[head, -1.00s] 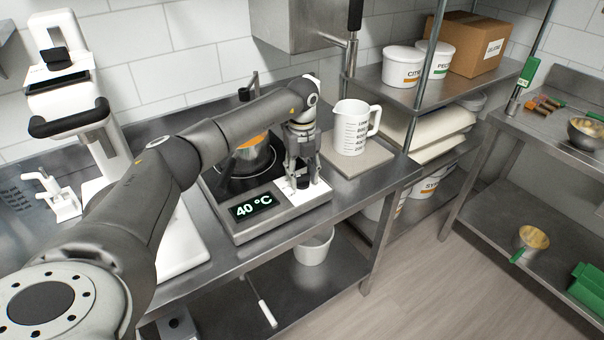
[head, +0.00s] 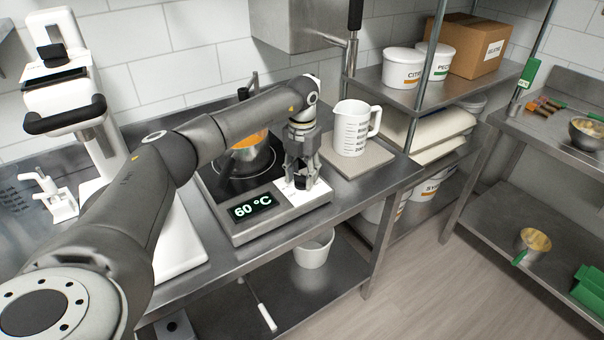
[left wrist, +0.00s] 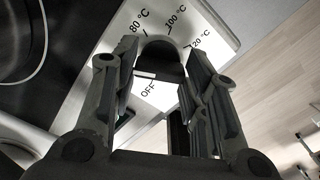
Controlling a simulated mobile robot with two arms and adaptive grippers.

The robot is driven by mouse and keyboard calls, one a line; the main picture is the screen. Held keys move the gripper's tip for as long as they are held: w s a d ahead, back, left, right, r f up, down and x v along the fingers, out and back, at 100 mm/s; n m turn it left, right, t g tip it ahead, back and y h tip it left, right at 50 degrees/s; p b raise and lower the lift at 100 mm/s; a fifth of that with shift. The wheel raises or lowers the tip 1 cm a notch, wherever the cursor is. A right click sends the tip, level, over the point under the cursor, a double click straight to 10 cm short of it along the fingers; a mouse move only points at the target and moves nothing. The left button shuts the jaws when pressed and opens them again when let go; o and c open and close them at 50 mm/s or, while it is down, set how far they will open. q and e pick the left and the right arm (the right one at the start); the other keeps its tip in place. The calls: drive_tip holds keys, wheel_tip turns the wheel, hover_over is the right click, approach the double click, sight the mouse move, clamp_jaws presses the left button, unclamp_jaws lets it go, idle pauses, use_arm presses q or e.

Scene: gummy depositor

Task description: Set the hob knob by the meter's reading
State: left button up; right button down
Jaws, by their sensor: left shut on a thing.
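The hob (head: 262,228) stands on the steel counter, and its lit display (head: 250,206) reads 60 °C. My left gripper (head: 300,182) reaches down onto the white dial panel right of the display. In the left wrist view its two fingers are closed around the dark hob knob (left wrist: 162,56). The dial marks OFF, 80 °C, 100 °C and 120 °C show around the knob; other marks are hidden by the fingers. In the head view the gripper mostly covers the knob. A pot (head: 248,160) with orange contents sits on the hob, partly behind my arm. My right gripper is not in view.
A white measuring jug (head: 352,128) stands on a grey board (head: 358,160) right of the hob. A white stand-like machine (head: 82,110) is at the left. A green-topped device (head: 529,73) is by the right bench. Tubs and a cardboard box (head: 478,45) fill the back shelf.

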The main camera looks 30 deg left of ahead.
sight(302, 175)
use_arm(q)
drive_tip(key=shift+r+m, duration=0.1)
drive_tip(key=shift+m, duration=0.5)
drive_tip(key=o, duration=1)
wheel_tip(302, 175, up, 12)
idle(0.5)
